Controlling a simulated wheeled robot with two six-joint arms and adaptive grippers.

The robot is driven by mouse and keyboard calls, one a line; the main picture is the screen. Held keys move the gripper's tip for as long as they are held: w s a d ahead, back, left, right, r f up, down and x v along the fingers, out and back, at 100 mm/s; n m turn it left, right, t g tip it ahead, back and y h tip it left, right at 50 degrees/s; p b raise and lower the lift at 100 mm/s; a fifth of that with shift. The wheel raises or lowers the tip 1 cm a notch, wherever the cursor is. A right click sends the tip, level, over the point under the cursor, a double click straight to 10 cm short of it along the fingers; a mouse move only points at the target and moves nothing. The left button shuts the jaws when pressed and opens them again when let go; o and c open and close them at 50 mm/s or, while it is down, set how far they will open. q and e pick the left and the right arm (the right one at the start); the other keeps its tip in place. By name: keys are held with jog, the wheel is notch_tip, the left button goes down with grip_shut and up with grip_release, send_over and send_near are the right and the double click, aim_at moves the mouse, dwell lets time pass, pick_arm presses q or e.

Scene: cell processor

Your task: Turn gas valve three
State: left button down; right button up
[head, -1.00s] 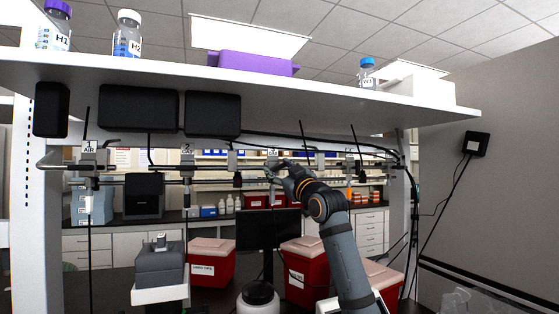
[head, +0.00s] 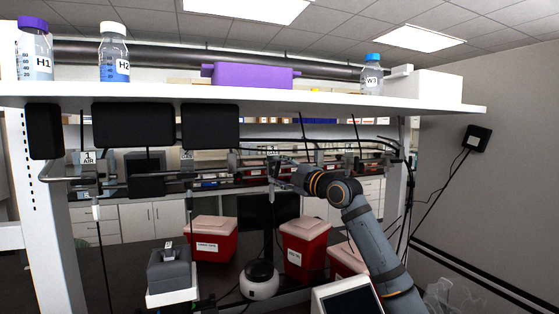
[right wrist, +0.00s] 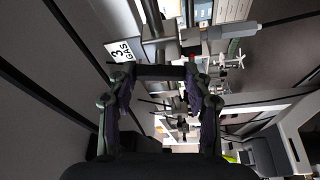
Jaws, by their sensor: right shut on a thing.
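Gas valve three sits on the pipe rail under the shelf. Its label (right wrist: 120,50) reads "3 GAS" at the upper left of the right wrist view. My right gripper (head: 274,174) is at this valve, its arm coming in from the lower right. In the right wrist view, a dark bar (right wrist: 160,72) spans between the fingertips beside the label; it appears to be the valve's handle, with the fingers closed on its ends. The gripper hides most of the valve body in the head view, so the handle's angle is hard to tell. My left gripper is not in view.
Valve one (head: 88,160) and valve two (head: 187,158) are farther left on the rail. Above, the white shelf (head: 330,103) carries bottles and a purple box (head: 250,75). Black boxes (head: 133,124) hang beneath it. Red bins (head: 212,240) stand below. Cables hang right of the gripper.

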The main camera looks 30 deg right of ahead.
jog(key=shift+n+g+p, duration=0.5)
jog(key=shift+n+p, duration=0.75)
jog(key=shift+n, duration=0.05)
jog(key=o, duration=1.2)
jog(key=shift+c, duration=0.2)
